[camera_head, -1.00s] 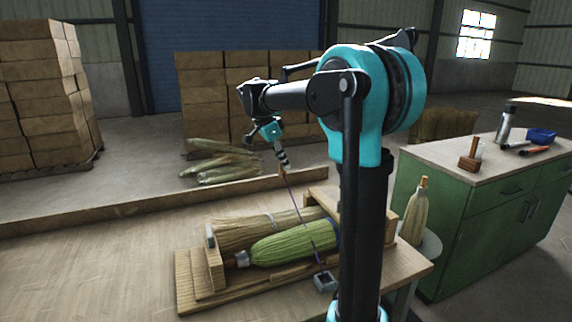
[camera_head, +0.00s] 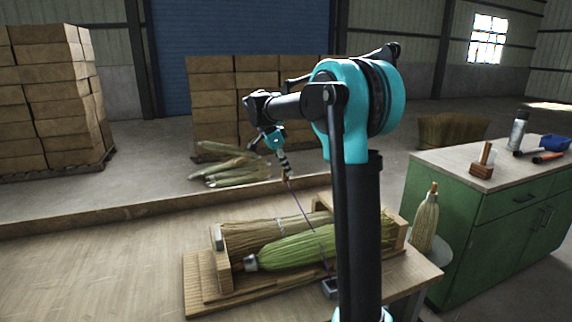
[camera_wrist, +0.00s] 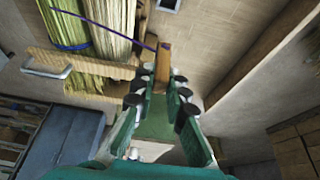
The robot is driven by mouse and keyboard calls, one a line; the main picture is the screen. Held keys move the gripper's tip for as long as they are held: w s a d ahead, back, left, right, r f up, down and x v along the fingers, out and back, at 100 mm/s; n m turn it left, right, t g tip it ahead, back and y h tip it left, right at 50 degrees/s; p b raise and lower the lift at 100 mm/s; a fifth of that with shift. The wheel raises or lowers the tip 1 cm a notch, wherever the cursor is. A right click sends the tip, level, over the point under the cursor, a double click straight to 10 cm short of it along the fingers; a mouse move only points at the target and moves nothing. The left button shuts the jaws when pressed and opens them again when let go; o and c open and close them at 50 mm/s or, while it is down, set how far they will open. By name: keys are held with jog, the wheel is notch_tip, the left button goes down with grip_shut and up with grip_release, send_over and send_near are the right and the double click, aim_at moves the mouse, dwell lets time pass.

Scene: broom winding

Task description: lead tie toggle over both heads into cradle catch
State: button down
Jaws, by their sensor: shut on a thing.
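My gripper (camera_head: 286,171) is shut on a small wooden toggle (camera_wrist: 162,64), held in the air above the far side of the cradle. A thin purple tie (camera_head: 312,230) runs taut from the toggle down across the two broom heads to a grey metal box (camera_head: 329,288) at the bench's near edge. The tan head (camera_head: 250,234) lies behind the green head (camera_head: 292,250) in the wooden cradle (camera_head: 222,271). In the wrist view the tie (camera_wrist: 108,33) arches over the tan head (camera_wrist: 112,18) and green head (camera_wrist: 66,28). I cannot tell which fitting is the catch.
A grey bracket (camera_head: 217,238) sits at the cradle's left end. Loose stalk bundles (camera_head: 228,168) lie behind the cradle. A green cabinet (camera_head: 480,220) with tools and a standing broom head (camera_head: 425,222) are at right. Stacked cartons (camera_head: 45,90) stand far left.

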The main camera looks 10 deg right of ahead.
jog(key=shift+f, duration=9.35)
jog(key=c, duration=1.5)
grip_release()
jog(key=shift+o, duration=0.2)
